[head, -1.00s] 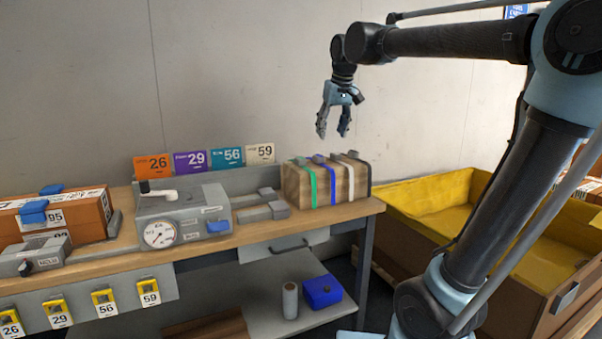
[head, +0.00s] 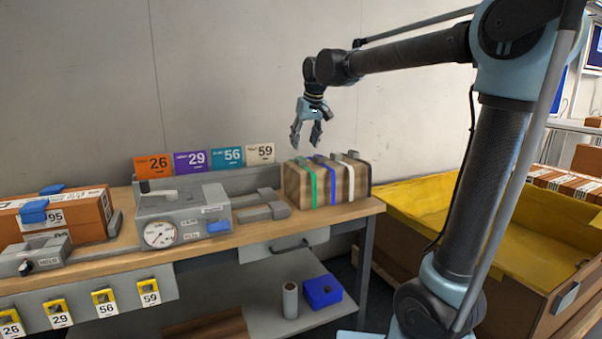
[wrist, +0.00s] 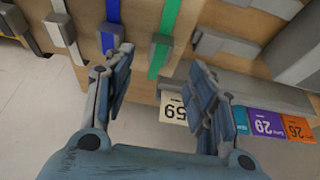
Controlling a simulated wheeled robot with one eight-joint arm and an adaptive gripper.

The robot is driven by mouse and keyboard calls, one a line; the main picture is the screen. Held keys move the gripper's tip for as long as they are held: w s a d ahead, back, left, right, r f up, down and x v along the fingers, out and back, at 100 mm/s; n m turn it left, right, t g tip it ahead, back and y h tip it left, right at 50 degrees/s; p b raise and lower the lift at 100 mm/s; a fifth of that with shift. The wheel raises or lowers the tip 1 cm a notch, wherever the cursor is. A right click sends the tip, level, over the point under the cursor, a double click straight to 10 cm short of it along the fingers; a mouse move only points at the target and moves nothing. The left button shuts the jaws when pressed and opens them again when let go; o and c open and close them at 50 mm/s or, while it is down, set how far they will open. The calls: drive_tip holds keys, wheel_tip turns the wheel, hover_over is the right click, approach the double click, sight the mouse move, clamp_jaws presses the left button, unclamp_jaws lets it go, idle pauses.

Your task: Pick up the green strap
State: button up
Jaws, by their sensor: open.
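The green strap (head: 313,188) hangs over the left end of a wooden block rack at the right end of the workbench, with a grey block at its top. It also shows in the wrist view (wrist: 167,18), running between my fingers toward a grey block. My gripper (head: 306,148) is open and empty above the rack, pointing down. In the wrist view my gripper (wrist: 160,88) has its two fingers spread on either side of the green strap's line, apart from it. A blue strap (head: 332,186) and a white strap (head: 350,182) hang to its right.
A grey device with a dial (head: 160,234) stands left of the rack. Number cards 26, 29, 56 and 59 (head: 260,153) stand behind it. A yellow-lined bin (head: 480,235) is right of the bench.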

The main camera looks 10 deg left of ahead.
sight(301, 158)
drive_tip(key=shift+x, duration=3.65)
drive_tip(key=shift+w, duration=0.1)
drive_tip(key=shift+c, duration=0.3)
clamp_jaws()
